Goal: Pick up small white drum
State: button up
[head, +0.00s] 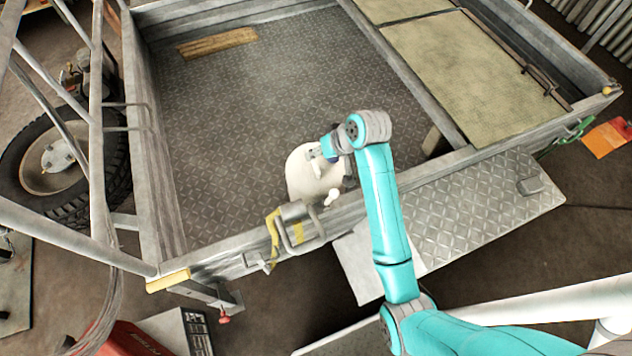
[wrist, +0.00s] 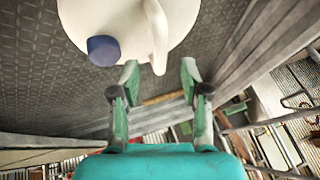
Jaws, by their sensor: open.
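The small white drum (head: 303,178) stands in the trailer bed by its near wall, partly hidden by my arm in the head view. In the wrist view the drum (wrist: 185,12) fills the top, with a dark blue cap (wrist: 103,50) and a white handle (wrist: 157,30). My gripper (wrist: 160,72) is open, with its two green-grey fingers apart. The lower end of the handle appears between the fingertips in the picture. I cannot tell whether the fingers touch it. In the head view my gripper is at the drum's upper right, mostly hidden by my wrist.
The trailer's near wall (head: 228,262) runs just in front of the drum, with a metal latch (head: 300,225) there. A wooden block (head: 217,43) lies at the back of the bed. Tan panels (head: 462,65) cover the right side. The bed's middle is clear.

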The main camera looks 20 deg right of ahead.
aim_at(316, 179)
jog(key=shift+x, duration=1.95)
jog(key=shift+s, duration=0.15)
grip_shut()
